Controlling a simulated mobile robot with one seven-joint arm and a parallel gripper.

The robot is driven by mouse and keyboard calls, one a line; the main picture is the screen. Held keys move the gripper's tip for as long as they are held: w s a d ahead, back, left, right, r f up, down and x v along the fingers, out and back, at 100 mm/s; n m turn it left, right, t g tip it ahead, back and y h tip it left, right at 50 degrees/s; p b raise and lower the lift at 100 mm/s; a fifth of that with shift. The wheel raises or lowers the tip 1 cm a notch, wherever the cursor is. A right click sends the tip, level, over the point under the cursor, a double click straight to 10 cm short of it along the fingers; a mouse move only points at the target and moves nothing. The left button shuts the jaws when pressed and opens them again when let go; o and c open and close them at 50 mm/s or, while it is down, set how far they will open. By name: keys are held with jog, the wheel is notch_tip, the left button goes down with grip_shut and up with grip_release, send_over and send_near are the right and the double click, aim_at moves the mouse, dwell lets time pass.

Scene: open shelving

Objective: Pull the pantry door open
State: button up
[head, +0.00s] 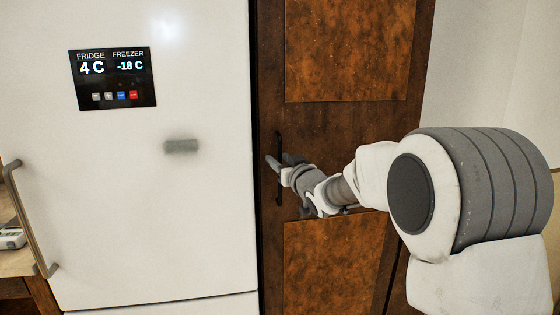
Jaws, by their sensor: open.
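The pantry door (346,58) is a tall brown wooden door with rust-coloured panels, right of the fridge. It looks shut. Its dark vertical handle (279,140) is near the door's left edge. My gripper (277,161) is open at the handle, with its fingers around the handle's height. My gripper hides part of the handle, and I cannot tell whether the fingers touch it. My arm reaches in from the right and covers part of the door's middle and lower right.
A white fridge (200,220) with a display panel (112,78) stands close on the left. Its metal handle (28,220) sticks out at the far left. A pale wall (490,70) is on the right. A counter (14,262) shows at the left edge.

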grip_shut()
dwell(1.5)
